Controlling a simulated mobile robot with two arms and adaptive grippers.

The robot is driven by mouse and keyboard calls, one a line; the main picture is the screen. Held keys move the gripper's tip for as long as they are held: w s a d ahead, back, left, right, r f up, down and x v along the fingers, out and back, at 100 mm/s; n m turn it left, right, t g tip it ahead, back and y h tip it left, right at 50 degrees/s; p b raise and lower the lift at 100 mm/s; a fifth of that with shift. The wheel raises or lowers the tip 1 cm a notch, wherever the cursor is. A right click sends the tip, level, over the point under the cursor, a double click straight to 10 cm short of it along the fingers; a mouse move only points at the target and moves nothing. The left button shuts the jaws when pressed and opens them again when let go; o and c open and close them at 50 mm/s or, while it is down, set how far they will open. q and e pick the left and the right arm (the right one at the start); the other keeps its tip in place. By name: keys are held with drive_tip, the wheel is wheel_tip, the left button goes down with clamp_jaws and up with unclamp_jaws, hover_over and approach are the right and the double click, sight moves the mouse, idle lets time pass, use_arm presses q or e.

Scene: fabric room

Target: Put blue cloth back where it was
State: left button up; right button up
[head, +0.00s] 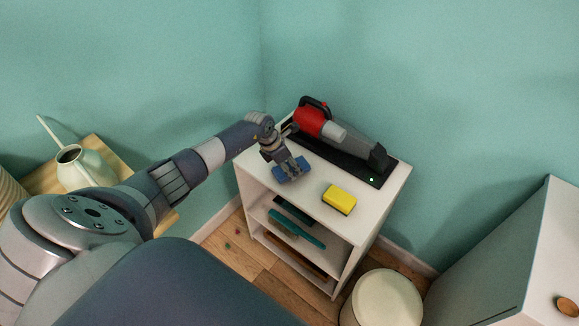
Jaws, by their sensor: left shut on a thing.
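The blue cloth (291,172) is a small folded bundle at the left end of the white shelf unit's top (318,174). My left gripper (287,164) comes down over it from the left and is shut on it. The cloth is at or just above the shelf top; I cannot tell whether it touches. The gripper fingers hide part of the cloth. My right gripper is not in the head view.
A red and grey handheld vacuum (320,122) lies on a black base behind the cloth. A yellow sponge (339,199) sits to the right. Lower shelves hold brushes (297,229). A round white bin (387,299) stands in front. A watering can (84,168) is at left.

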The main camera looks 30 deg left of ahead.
use_arm(q)
drive_tip(key=shift+f, duration=0.3)
drive_tip(key=shift+f, duration=0.2)
drive_tip(key=o, duration=1.1)
drive_tip(key=shift+c, duration=0.2)
drive_tip(key=shift+r, duration=0.2)
drive_tip(key=shift+r, duration=0.3)
drive_tip(key=p+v, duration=1.1)
drive_tip(key=shift+s+a+r, duration=0.15)
drive_tip(key=shift+s+r, duration=0.05)
